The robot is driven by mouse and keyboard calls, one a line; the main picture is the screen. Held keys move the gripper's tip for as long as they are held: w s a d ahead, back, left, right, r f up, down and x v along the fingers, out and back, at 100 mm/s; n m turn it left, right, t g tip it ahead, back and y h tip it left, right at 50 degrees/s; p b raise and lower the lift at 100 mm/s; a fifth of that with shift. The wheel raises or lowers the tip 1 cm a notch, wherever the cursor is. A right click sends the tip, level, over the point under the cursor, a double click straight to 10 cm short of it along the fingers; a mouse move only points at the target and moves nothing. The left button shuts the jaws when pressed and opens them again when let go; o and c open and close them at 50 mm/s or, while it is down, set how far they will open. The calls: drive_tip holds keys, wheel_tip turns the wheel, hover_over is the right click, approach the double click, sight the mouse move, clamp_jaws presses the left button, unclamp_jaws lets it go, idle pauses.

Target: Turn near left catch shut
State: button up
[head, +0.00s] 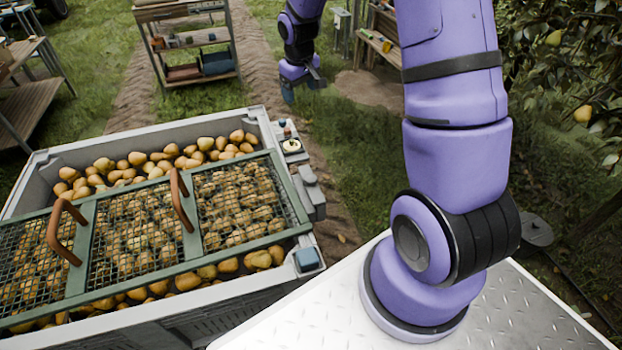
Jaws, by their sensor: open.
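A grey bin (262,122) full of pears stands at the left, its left part cut off by the picture's edge. A green-framed mesh lid (84,245) with two brown handles (181,200) lies across it. A blue block (307,260), possibly a catch, sits at the bin's near right corner. Grey fittings (311,192) are on its right rim. I cannot make out a near left catch; that corner is out of view. My gripper (302,88) is open, pointing down beyond the bin's far right corner, well apart from the lid. It appears empty.
A wooden shelf rack (193,50) stands behind the bin, with a wooden bench (25,95) at the far left. Pear branches (575,60) hang at the right. My purple arm fills the right middle. Grass right of the bin is open.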

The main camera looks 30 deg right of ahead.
drive_tip(key=w+d+f+g, duration=0.1)
drive_tip(key=d+f, duration=0.1)
drive_tip(key=f, duration=0.6)
drive_tip(key=w+d+f, duration=0.1)
drive_tip(key=w+f, duration=0.1)
drive_tip(key=f, duration=0.5)
drive_tip(key=y, duration=0.1)
hover_over(311, 177)
wheel_tip(311, 177, down, 13)
drive_tip(key=shift+n+g, duration=0.3)
drive_tip(key=shift+n, duration=0.1)
wheel_tip(311, 177, down, 11)
drive_tip(key=shift+f, duration=0.15)
drive_tip(key=c, duration=1.3)
